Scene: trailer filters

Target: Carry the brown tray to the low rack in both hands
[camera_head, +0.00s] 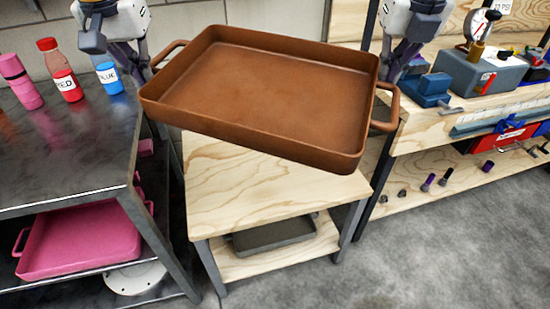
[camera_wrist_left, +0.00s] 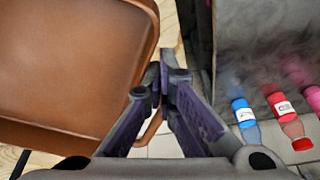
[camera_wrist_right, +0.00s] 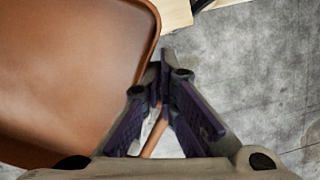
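The brown tray (camera_head: 262,88) is empty and hangs in the air in front of me, above a low rack (camera_head: 250,198) with a pale wooden top. In the head view its right side sits lower than its left. My left gripper (camera_head: 146,66) is shut on the tray's left handle; it also shows in the left wrist view (camera_wrist_left: 163,75). My right gripper (camera_head: 388,80) is shut on the right handle; it also shows in the right wrist view (camera_wrist_right: 164,68). The tray hides the back of the rack top.
A dark metal table (camera_head: 70,150) stands at left with pink, red (camera_head: 62,75) and blue (camera_head: 107,75) bottles. A pink tray (camera_head: 80,240) lies below. A dark tray (camera_head: 270,234) sits on the rack's lower shelf. A cluttered workbench (camera_head: 440,132) stands right. The front floor is clear.

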